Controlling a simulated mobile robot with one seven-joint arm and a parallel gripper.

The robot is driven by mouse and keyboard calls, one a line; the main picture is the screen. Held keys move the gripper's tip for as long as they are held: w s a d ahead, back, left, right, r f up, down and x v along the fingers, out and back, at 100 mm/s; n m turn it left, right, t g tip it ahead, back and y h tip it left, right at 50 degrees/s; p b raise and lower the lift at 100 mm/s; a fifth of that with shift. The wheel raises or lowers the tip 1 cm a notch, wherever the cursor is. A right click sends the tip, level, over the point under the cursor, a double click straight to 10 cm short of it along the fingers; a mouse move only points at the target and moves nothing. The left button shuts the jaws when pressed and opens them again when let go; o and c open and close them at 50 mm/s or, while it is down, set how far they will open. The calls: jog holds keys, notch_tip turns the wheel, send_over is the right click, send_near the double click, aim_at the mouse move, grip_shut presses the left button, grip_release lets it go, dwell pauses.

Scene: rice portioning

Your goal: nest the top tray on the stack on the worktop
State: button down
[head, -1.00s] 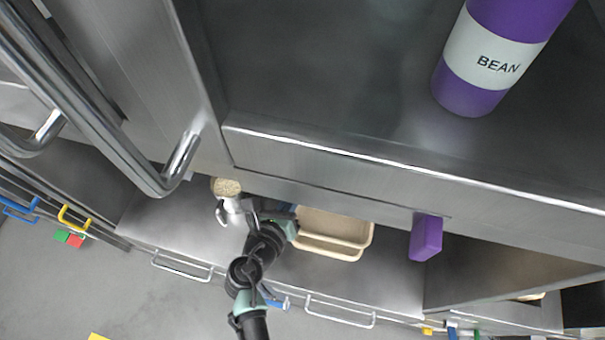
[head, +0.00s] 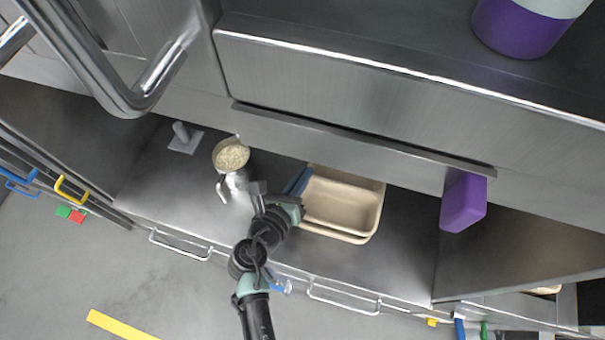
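A beige tray (head: 343,197) is on the worktop (head: 190,205), right of my arm in the head view. A second beige rim (head: 338,236) shows just below its near edge, so one tray sits over another, slightly offset. I cannot tell whether the upper tray is fully seated or raised. My gripper (head: 297,183) is at the tray's left side, its blue fingers against or beside the rim. The arm hides part of that side, and the gap between the fingers is not clear.
A metal vessel with rice-like grains (head: 232,155) stands left of my gripper. A purple block (head: 463,201) is to the right by the shelf edge. A steel shelf (head: 400,88) with a purple container (head: 520,25) overhangs the back. Worktop left of the vessel is mostly clear.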

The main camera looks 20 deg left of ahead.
jog(key=shift+f+b, duration=1.1)
jog(key=shift+f, duration=0.8)
jog(key=c, duration=1)
grip_release()
jog(key=b+v, duration=0.1)
jog(key=v, duration=1.2)
